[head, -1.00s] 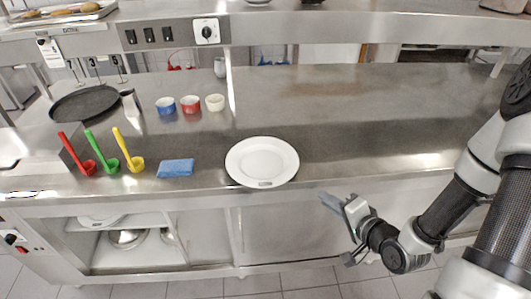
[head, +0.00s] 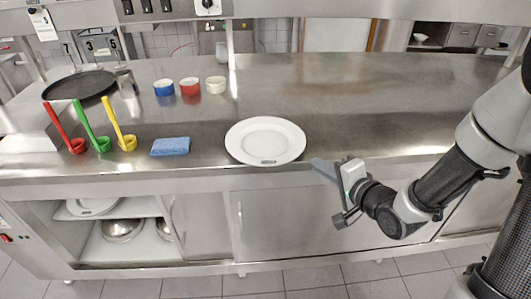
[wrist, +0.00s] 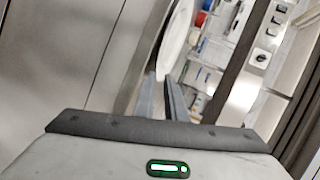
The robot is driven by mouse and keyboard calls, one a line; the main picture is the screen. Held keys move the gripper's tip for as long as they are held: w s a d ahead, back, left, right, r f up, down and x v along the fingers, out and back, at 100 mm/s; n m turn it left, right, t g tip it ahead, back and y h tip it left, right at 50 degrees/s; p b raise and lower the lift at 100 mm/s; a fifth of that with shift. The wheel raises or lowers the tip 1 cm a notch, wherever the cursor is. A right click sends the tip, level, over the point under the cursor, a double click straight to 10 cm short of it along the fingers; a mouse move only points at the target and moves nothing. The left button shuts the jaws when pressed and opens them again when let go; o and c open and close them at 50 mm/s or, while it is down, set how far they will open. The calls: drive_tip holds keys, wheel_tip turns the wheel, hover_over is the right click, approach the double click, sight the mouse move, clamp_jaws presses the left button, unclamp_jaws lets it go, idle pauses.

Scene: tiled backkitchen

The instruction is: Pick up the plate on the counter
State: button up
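The white round plate (head: 265,141) lies flat on the steel counter near its front edge, in the middle of the head view. Part of its rim shows edge-on in the wrist view (wrist: 174,40), beyond the fingertips. My gripper (head: 318,166) is at the counter's front edge, just right of the plate and a little below it in the picture, apart from it. In the wrist view its two fingers (wrist: 160,80) stand a narrow gap apart with nothing between them.
Left of the plate on the counter (head: 390,110) lie a blue cloth (head: 171,146), red, green and yellow ladles (head: 104,137), small bowls (head: 190,86) and a dark pan (head: 80,84). The counter right of the plate is clear. A shelf (head: 290,9) runs above the back.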

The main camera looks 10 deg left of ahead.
drive_tip(key=b, duration=0.3)
approach(299, 153)
drive_tip(key=a+x, duration=0.1)
drive_tip(key=x, duration=0.2)
drive_tip(key=b+x, duration=0.1)
drive_tip(key=x, duration=0.1)
drive_tip(key=b+x, duration=0.2)
drive_tip(key=shift+w+d+f, duration=0.25)
drive_tip(key=shift+w+f, duration=0.05)
drive_tip(key=shift+w+a, duration=0.15)
drive_tip(key=shift+w, duration=0.1)
drive_tip(key=shift+r, duration=0.1)
drive_tip(key=shift+c, duration=0.2)
clamp_jaws()
drive_tip(key=shift+r, duration=0.15)
idle(0.4)
